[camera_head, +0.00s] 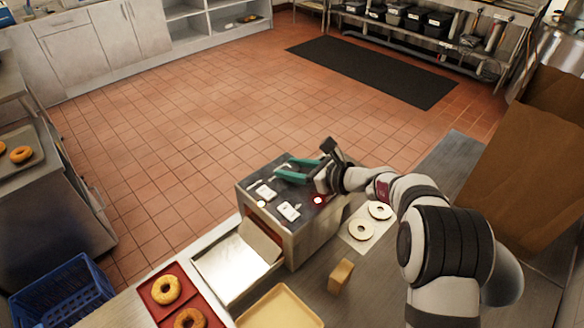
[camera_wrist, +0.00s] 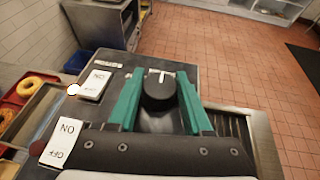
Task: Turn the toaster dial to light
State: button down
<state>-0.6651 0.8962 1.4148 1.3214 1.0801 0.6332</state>
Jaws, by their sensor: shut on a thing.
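The toaster (camera_head: 314,235) is a metal box with a dark top, standing on the counter in the head view. The black round dial (camera_wrist: 158,92) is on its top in the wrist view, with a white pointer mark toward the top of the picture. My gripper (camera_head: 293,170) reaches over the toaster top from the right. In the wrist view its teal fingers (camera_wrist: 160,78) stand on either side of the dial, shut on it. I cannot make out a light marking by the dial. In the head view the fingers mostly hide the dial.
Two white ON/OFF switches (camera_wrist: 63,142) (camera_wrist: 96,84) sit left of the dial. Bagel halves (camera_head: 361,229) lie on a board at the toaster's right. A red tray (camera_head: 150,297) with bagels and a yellow tray (camera_head: 281,308) are in front. A brown block (camera_head: 340,276) stands nearby.

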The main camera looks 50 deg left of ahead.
jog(key=n+g, duration=0.2)
jog(key=g, duration=0.1)
jog(key=shift+w+n+h, duration=0.1)
jog(key=shift+n+h, duration=0.2)
jog(key=shift+h, duration=0.1)
jog(key=shift+n+g+h, duration=0.4)
jog(key=shift+n+g, duration=0.5)
jog(key=shift+g, duration=0.1)
jog(key=shift+c, duration=1.7)
grip_release()
jog(key=shift+d, duration=0.1)
jog(key=v, duration=1.5)
jog(key=shift+d+r, duration=0.2)
jog(key=shift+r, duration=0.05)
jog(key=shift+w, duration=0.1)
